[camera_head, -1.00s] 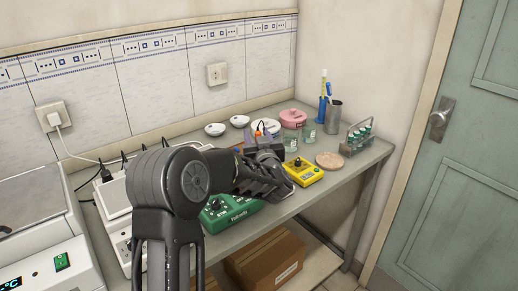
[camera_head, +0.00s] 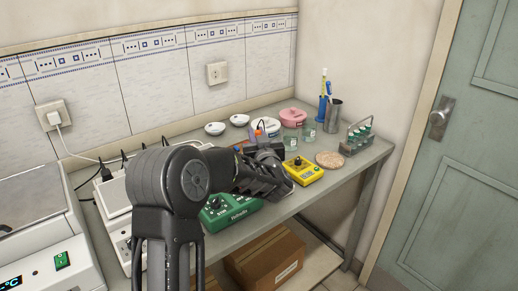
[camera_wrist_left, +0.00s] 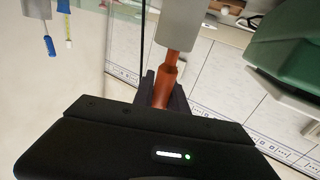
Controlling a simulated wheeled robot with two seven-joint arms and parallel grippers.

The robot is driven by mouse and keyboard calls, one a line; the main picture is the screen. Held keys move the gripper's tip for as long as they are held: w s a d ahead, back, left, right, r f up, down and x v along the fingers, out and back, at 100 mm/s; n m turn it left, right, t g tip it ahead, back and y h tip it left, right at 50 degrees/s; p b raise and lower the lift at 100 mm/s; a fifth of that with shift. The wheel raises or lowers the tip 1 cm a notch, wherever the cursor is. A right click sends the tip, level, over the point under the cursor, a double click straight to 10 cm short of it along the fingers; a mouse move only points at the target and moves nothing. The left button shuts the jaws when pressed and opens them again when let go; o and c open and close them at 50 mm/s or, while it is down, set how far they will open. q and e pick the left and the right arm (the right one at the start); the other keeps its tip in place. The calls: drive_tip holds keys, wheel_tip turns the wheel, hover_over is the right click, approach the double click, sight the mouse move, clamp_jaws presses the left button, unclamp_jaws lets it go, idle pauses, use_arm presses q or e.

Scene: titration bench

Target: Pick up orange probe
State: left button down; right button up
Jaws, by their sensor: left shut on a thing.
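The orange probe (camera_wrist_left: 168,78) is between the two dark fingers of my left gripper (camera_wrist_left: 163,92) in the left wrist view. Its orange part joins a wider pale grey part (camera_wrist_left: 182,28) at the top of that view. In the head view, my left gripper (camera_head: 262,139) is over the middle of the bench, partly hidden by my own wrist. The gripper is shut on the orange probe. The probe's far end is cut off in the wrist view. My right gripper is not in view.
A green device (camera_head: 229,210) and a yellow device (camera_head: 303,171) stand near the front edge. White dishes, a pink lidded pot (camera_head: 292,116), glass beakers and a metal cup (camera_head: 333,117) stand behind. A vial rack (camera_head: 357,138) is at the right end.

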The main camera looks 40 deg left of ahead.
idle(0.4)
use_arm(q)
wheel_tip(320, 180, up, 10)
idle(0.5)
drive_tip(key=shift+p, duration=0.3)
drive_tip(key=shift+a+r+p, duration=0.1)
drive_tip(key=shift+r+p, duration=1.65)
